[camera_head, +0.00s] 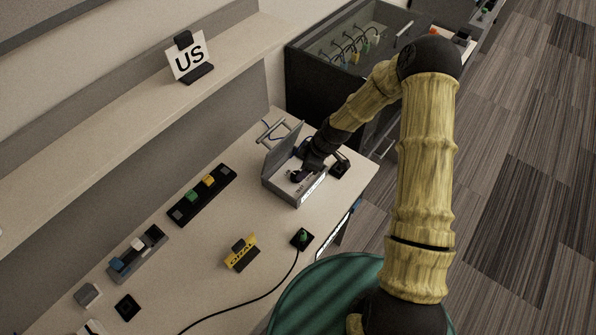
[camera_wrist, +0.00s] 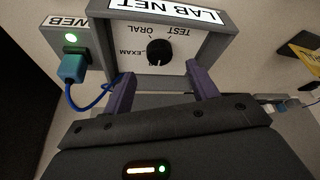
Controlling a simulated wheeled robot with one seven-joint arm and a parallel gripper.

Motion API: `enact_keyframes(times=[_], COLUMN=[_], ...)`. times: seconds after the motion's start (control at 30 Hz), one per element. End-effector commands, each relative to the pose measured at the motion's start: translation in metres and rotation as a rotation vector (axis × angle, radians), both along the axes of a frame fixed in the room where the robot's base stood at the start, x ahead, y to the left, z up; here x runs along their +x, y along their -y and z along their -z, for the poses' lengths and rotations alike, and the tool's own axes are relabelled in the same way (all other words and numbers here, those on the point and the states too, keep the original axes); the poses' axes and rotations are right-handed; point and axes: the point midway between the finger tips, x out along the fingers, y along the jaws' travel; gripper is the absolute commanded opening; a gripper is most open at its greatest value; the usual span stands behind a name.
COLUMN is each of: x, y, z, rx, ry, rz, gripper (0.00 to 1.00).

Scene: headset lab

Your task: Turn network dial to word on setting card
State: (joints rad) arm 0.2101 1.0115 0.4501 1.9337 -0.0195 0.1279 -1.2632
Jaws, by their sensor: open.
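The network dial (camera_wrist: 158,52) is a black round knob on the white panel of a grey box labelled LAB NET (camera_wrist: 165,14). The words EXAM, ORAL and TEST stand around it, upside down in the wrist view. I cannot tell for sure which word its pointer faces. My gripper (camera_wrist: 160,72) is open, its two purple fingers apart on either side of the knob's near side, with nothing between them. In the head view my gripper (camera_head: 297,175) is over the grey box (camera_head: 282,188), which hides the dial. A yellow card reading ORAL (camera_head: 241,254) stands on the table.
A WEB unit (camera_wrist: 72,42) with a green light and blue plug adjoins the dial box. A raised grey lid (camera_head: 281,150) stands behind my gripper. A US sign (camera_head: 188,60) stands on the shelf.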

Motion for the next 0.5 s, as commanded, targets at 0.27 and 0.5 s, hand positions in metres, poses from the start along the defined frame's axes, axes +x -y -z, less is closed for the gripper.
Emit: enact_keyframes(times=[0.27, 0.5], x=[0.004, 0.006], y=[-0.016, -0.022], z=[0.037, 0.053], rx=[0.000, 0.001], ry=[-0.002, 0.001], rz=[-0.001, 0.000], gripper=[0.59, 0.59])
